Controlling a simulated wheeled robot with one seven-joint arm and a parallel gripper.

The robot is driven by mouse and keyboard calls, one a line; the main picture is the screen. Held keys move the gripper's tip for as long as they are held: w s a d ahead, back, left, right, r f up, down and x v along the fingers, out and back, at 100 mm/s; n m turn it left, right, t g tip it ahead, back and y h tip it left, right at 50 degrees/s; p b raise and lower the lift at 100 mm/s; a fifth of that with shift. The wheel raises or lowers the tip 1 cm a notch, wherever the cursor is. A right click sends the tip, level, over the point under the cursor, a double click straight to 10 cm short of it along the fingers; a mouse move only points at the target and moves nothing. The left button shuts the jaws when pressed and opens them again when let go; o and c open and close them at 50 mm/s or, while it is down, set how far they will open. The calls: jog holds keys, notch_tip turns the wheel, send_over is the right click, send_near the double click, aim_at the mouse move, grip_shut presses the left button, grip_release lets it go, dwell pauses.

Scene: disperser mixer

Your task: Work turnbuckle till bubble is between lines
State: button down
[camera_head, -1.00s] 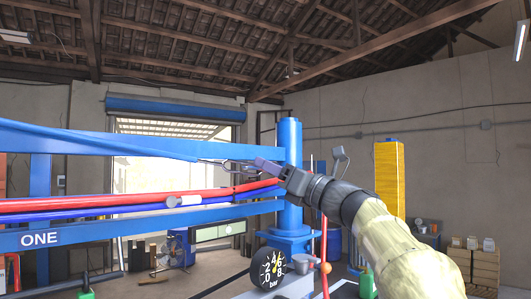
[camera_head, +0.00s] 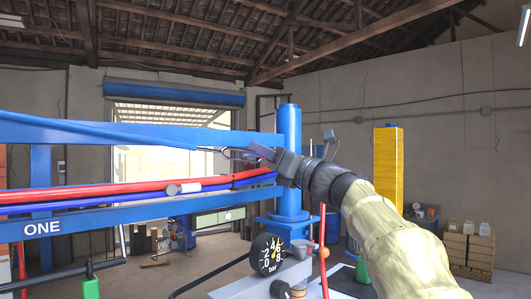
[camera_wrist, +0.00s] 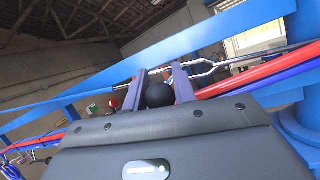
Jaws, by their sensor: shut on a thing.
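My gripper (camera_head: 260,152) is at the right end of the upper blue boom, beside the blue column. Whether the knob joins the turnbuckle is hidden. I cannot make out a bubble or its lines in either view.
The blue column (camera_head: 289,150) stands close to my gripper. A round bar gauge (camera_head: 267,255) is below. A yellow pillar (camera_head: 388,165) and crates (camera_head: 469,248) stand at right.

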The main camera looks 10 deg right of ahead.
jog(key=shift+r, duration=0.15)
jog(key=shift+w+r+g+h, duration=0.15)
jog(key=shift+r+g+h, duration=0.35)
jog(key=shift+r+g, duration=0.3)
jog(key=shift+d+r, duration=0.15)
jog(key=shift+w+a+r, duration=0.15)
jog(key=shift+a+r, duration=0.05)
jog(key=shift+r, duration=0.1)
jog(key=shift+w+r, duration=0.25)
jog(key=shift+g, duration=0.3)
jog(key=shift+f, duration=0.1)
